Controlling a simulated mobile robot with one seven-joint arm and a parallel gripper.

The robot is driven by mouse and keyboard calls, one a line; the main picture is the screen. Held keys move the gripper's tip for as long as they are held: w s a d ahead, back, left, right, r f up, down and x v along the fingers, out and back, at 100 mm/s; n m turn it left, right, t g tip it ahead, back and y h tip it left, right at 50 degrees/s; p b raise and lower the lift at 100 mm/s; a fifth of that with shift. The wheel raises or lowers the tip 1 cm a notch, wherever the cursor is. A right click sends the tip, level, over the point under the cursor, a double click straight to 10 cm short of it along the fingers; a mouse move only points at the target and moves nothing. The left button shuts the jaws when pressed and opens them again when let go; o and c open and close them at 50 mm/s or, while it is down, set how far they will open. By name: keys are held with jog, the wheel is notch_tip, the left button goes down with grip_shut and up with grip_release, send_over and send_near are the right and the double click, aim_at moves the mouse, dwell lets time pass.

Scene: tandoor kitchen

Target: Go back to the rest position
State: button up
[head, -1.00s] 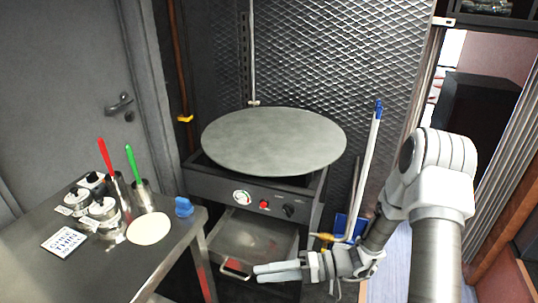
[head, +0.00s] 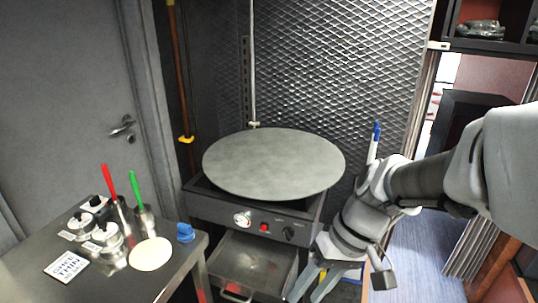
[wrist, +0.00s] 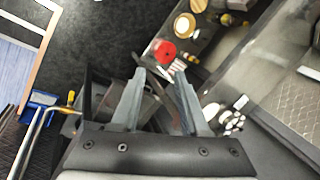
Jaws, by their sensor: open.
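My gripper (head: 312,287) is at the lower middle of the head view, beside the right side of the open drawer (head: 257,262). Its two fingers point down and stand apart. In the wrist view the fingers of my gripper (wrist: 160,85) are spread, with nothing held between them. My arm comes in from the right edge of the head view and hides part of the floor and the blue-tipped pole.
A round griddle (head: 273,163) tops the dark stove above the drawer. A steel table (head: 120,283) at left holds a flatbread (head: 150,254), a blue object (head: 185,232) and several containers. Blue floor (head: 425,250) is open at right.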

jog(key=s+d+r+m+t+h+p, duration=0.1)
jog(key=s+d+r+t+h, duration=0.1)
jog(key=r, duration=0.3)
jog(key=s+d+r+m+t+h, duration=0.1)
jog(key=s+d+r+t+h, duration=0.1)
jog(key=d+r+t, duration=0.2)
jog(key=shift+d+r+m+h+p, duration=0.4)
jog(key=shift+d+r, duration=0.05)
jog(key=shift+r, duration=0.5)
